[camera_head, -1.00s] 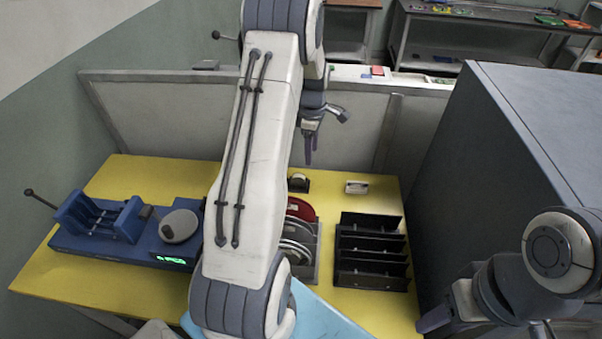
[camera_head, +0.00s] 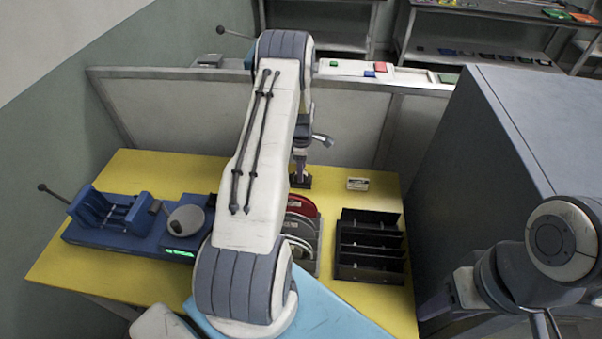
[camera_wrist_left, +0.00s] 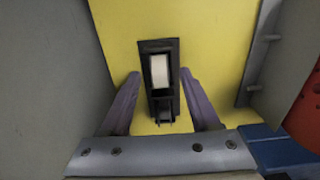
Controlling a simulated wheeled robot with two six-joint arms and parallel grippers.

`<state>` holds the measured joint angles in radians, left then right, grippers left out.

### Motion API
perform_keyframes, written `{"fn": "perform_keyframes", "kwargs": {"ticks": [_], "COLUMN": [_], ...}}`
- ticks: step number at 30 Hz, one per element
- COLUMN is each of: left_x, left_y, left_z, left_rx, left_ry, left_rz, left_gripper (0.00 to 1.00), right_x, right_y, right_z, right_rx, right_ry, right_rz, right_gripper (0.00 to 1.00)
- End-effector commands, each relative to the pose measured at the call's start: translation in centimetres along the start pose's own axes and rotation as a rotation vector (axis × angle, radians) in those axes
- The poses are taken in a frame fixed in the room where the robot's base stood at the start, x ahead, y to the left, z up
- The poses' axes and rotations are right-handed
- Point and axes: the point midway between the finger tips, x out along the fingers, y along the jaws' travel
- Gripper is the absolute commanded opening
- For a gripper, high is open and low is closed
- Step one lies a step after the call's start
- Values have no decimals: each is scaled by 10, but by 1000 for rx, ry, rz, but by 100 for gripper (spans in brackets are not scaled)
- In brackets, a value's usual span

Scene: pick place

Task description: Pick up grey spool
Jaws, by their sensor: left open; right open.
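A small black holder (camera_wrist_left: 160,110) with a pale grey-white spool (camera_wrist_left: 160,70) stands on the yellow table. In the left wrist view it lies between the spread fingers of my left gripper (camera_wrist_left: 160,77), which is open with a gap on each side. In the head view my left gripper (camera_head: 299,178) points down at the holder and mostly hides it. Grey discs (camera_head: 298,228) stand beside a red one in a rack at the table's middle; I cannot tell whether any is a spool. My right gripper (camera_head: 435,303) is at the lower right, open, away from the table's objects.
A blue machine (camera_head: 120,235) with a grey round part stands at the left of the yellow table (camera_head: 340,300). A black slotted rack (camera_head: 370,250) and a small white box (camera_head: 357,184) are on the right. A partition rises behind; a large grey cabinet (camera_head: 520,130) stands at right.

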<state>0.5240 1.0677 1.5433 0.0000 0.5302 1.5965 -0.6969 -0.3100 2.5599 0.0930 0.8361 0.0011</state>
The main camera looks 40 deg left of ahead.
Motion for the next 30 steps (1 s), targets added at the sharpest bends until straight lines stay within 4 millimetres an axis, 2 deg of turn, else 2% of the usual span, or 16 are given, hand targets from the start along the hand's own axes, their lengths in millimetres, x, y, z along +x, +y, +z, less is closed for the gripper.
{"fn": "perform_keyframes", "kwargs": {"ticks": [7, 8, 12, 23, 30], "left_x": [3, 3, 3, 2, -16], "left_y": [0, 0, 0, 0, 1], "left_z": [0, 0, 0, 0, 0], "left_rx": [0, 0, 0, 0, 0], "left_ry": [0, 0, 0, 0, 0], "left_rz": [0, 0, 0, 1, 4], "left_gripper": [62, 55, 1, 0, 0], "right_x": [0, 0, 0, 0, 10], "right_y": [0, 0, 0, 0, 1], "right_z": [0, 0, 0, 0, 1], "right_rx": [0, 0, 0, 0, 0], "right_ry": [0, 0, 0, 0, 0], "right_rz": [0, 0, 0, 0, 0], "right_gripper": [50, 50, 50, 50, 50]}}
